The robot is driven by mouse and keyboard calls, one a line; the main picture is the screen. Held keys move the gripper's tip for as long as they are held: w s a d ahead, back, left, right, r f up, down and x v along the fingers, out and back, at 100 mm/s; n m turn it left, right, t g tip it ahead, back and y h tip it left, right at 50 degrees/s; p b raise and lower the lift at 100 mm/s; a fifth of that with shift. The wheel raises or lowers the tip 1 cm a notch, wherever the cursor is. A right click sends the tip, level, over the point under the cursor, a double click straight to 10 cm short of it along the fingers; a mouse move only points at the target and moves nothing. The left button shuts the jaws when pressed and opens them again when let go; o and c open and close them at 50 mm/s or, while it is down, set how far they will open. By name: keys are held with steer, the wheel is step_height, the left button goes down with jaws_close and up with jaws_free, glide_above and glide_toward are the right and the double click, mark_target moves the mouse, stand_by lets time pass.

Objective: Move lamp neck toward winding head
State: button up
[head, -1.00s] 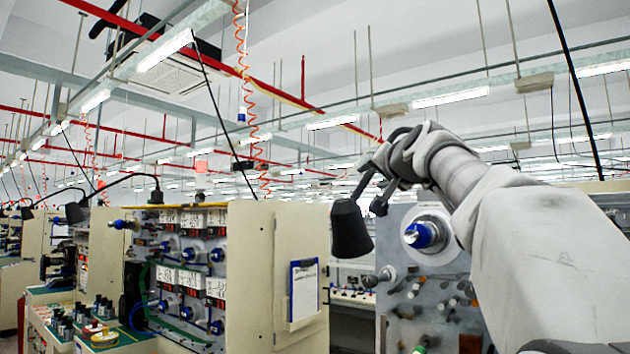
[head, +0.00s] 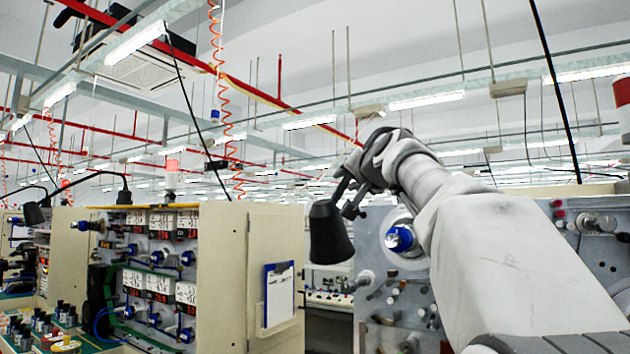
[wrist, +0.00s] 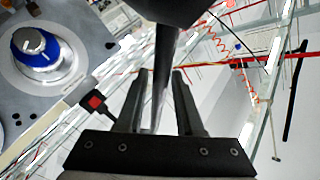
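The lamp has a black conical shade (head: 330,233) that hangs at picture centre in the head view. The thin lamp neck (head: 343,188) rises from it to my gripper (head: 355,192). In the wrist view the dark shade (wrist: 165,10) fills the top centre. The neck (wrist: 163,70) runs down between the two fingers of my gripper (wrist: 160,75). The fingers stand apart on either side of it; whether they press on it is unclear. The winding head (head: 402,238), a blue and silver spindle on a white disc, is right of the shade. It also shows in the wrist view (wrist: 40,48).
A grey machine panel (head: 385,290) with several knobs surrounds the winding head. A cream cabinet (head: 222,275) with a blue clipboard (head: 279,292) stands left of the lamp. A machine front with several spindles (head: 160,260) is further left. An aisle lies between cabinet and panel.

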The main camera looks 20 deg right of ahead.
jaws_close()
stand_by(1.1)
